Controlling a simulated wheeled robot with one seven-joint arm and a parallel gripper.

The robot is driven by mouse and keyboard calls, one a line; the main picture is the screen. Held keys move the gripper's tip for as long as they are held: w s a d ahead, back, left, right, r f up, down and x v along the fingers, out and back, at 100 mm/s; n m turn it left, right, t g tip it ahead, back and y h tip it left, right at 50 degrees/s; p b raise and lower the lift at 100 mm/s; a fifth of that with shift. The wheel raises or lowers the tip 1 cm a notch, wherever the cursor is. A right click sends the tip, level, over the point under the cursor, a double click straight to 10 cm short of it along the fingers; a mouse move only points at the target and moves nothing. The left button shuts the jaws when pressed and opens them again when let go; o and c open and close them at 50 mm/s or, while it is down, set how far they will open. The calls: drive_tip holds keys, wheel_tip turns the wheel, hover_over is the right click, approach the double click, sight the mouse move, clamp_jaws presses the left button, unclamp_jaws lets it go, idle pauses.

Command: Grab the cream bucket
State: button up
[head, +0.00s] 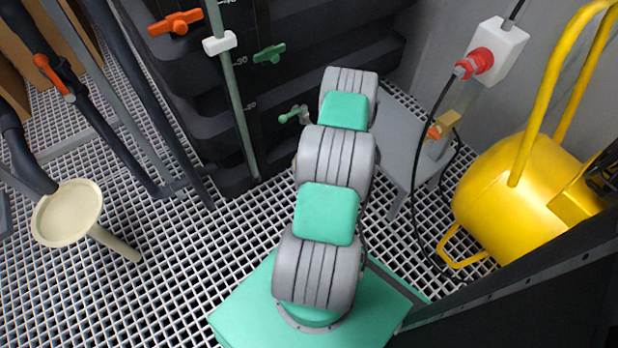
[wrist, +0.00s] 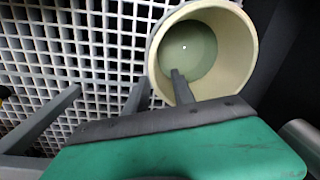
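The cream bucket (wrist: 236,62) shows from above in the wrist view, upright with its round mouth facing me and its inside empty apart from a small pale spot on the floor of it. My gripper (wrist: 160,76) is open at the bucket's left rim. Its right finger reaches over the mouth and its left finger is outside, so the rim lies between them with a gap showing. Whether a finger touches the wall I cannot tell. In the head view my arm hides the gripper, and I do not make out the bucket.
White grating covers the floor (head: 230,235). Dark tank walls (head: 290,110) with valves stand behind my arm. A grey bench (head: 402,140) and a yellow wheeled barrel (head: 520,195) with a loose cable are at the right. A cream disc-topped object (head: 68,212) lies at the left among pipes.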

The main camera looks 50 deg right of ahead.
wheel_tip(320, 180, down, 8)
drive_tip(key=b, duration=0.3)
drive_tip(key=shift+w+r+b, duration=0.1)
drive_tip(key=shift+b, duration=0.25)
drive_tip(key=shift+r, duration=0.1)
clamp_jaws()
idle(0.6)
drive_tip(key=shift+d+r, duration=0.1)
drive_tip(key=shift+r, duration=0.05)
idle(0.3)
